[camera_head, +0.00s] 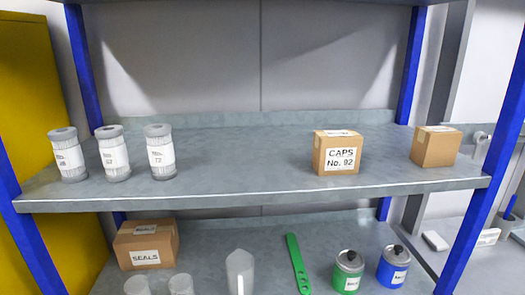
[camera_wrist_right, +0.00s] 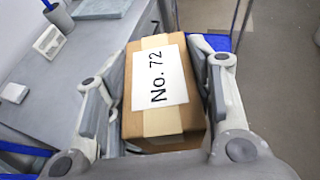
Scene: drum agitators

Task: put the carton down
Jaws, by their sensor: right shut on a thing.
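A brown carton (camera_wrist_right: 150,112) with a tape strip and a white label reading "No. 72" is in the right wrist view. My right gripper (camera_wrist_right: 160,66) is shut on it, with one finger along each side. The carton's underside is hidden, so I cannot tell whether it touches anything below. The head view shows neither this carton in a gripper nor either gripper. My left gripper is in neither view.
In the head view, the upper shelf (camera_head: 245,165) holds several white canisters (camera_head: 113,158), a "CAPS No. 92" carton (camera_head: 338,155) and another carton (camera_head: 434,148). Its middle is clear. Below are a "SEALS" carton (camera_head: 146,246), a green tool (camera_head: 298,262) and cans (camera_head: 347,272).

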